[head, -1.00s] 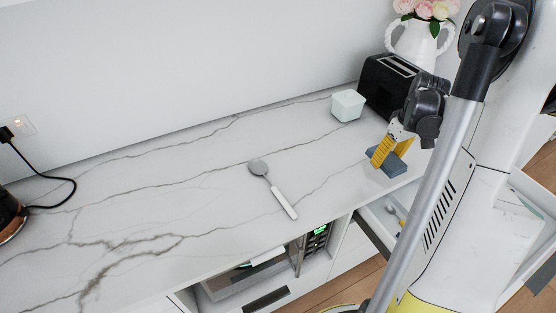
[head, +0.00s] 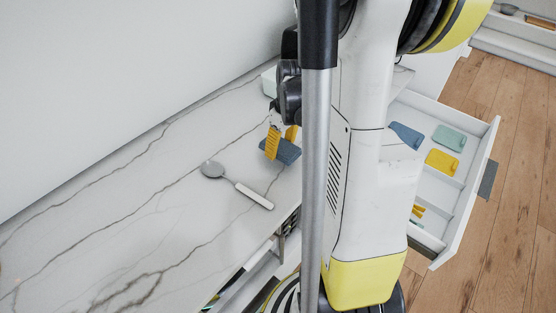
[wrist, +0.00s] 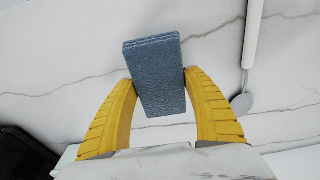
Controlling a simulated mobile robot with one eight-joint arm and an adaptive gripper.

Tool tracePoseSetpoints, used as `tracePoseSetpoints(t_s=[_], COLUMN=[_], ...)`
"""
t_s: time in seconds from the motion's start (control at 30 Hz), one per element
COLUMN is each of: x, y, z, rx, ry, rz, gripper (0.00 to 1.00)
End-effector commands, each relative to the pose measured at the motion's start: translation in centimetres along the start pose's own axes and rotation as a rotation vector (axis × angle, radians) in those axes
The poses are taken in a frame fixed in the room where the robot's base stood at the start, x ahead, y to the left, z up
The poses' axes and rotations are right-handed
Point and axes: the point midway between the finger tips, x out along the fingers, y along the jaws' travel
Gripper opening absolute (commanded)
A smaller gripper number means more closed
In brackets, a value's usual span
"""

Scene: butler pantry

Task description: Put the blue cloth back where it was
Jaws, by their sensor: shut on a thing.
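The blue cloth (head: 287,152) is a small folded blue-grey block. It also shows in the wrist view (wrist: 158,75), upright between the two yellow fingers. My gripper (head: 280,142) is shut on it, with a finger against each side. The cloth is over the marble counter near its front edge; I cannot tell whether it touches the surface. An open white drawer (head: 473,185) at the right holds another blue piece (head: 405,135), a teal piece (head: 449,138) and a yellow piece (head: 442,162). My arm hides part of the drawer and counter.
A grey spoon-like utensil with a white handle (head: 254,195) lies on the counter (head: 130,210), left of my gripper. A pale box (head: 269,82) stands behind the gripper. A black object (wrist: 22,155) shows at the wrist view's lower left. Wooden floor (head: 500,100) lies beyond the drawer.

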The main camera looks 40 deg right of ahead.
Motion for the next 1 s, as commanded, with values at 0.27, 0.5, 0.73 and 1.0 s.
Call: tracePoseSetpoints(t_s=[0.27,0.5,0.73,1.0], x=[2.5,4.4,4.6,4.6], y=[-0.6,-0.6,-0.5,-0.5], z=[0.2,0.5,0.5,0.5], rx=[0.001,0.001,0.001,0.001], ry=[0.0,0.0,0.0,0.0], rz=[0.0,0.0,0.0,0.0], gripper=[0.35,0.35,0.35,0.81])
